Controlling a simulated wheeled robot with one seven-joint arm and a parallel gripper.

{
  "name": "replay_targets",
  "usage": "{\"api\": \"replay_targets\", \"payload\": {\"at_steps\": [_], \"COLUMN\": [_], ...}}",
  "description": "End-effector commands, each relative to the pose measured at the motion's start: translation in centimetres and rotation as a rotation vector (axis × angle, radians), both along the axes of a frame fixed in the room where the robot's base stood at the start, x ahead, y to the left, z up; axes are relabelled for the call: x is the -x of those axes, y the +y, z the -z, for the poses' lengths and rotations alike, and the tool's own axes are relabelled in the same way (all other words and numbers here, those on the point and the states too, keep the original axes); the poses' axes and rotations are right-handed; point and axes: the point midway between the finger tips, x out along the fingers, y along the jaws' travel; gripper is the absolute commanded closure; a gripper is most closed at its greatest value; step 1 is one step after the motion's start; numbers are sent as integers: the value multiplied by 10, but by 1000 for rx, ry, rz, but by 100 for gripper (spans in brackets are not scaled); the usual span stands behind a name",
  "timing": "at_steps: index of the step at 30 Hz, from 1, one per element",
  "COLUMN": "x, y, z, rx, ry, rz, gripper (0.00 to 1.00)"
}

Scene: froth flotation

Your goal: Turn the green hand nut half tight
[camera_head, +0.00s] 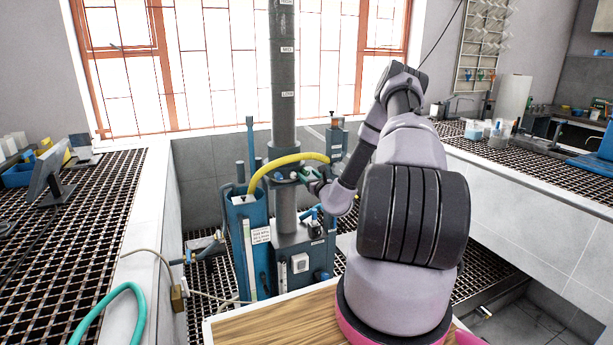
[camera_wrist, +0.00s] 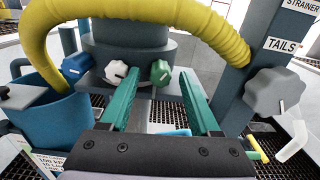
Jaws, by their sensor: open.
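The green hand nut (camera_wrist: 160,72) is a small lobed knob with a white mark, on the lower side of the dark grey collar (camera_wrist: 128,48) in the wrist view. My gripper (camera_wrist: 160,82) is open, with one teal finger on each side of the nut in the picture. The nut appears ahead between the fingertips; I cannot tell whether either finger touches it. A white hand nut (camera_wrist: 116,72) and a blue hand nut (camera_wrist: 76,67) sit to its left. In the head view my gripper (camera_head: 304,174) is at the column, and I cannot make out the green nut.
A yellow hose (camera_wrist: 140,10) arches over the collar. A grey knob (camera_wrist: 273,92) is right of my fingers, below a TAILS label. A blue tank (camera_wrist: 58,118) stands at left. In the head view, the tall column (camera_head: 284,90) stands between grated benches.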

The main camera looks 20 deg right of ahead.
Motion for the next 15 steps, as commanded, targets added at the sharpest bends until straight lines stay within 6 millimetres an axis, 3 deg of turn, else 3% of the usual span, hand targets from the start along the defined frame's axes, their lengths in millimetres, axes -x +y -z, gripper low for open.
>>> {"api": "replay_targets", "payload": {"at_steps": [11,15], "x": [-7,-7], "y": [0,0], "z": [0,0], "rx": [-1,-1], "ry": [1,1], "rz": [0,0], "gripper": [37,87]}}
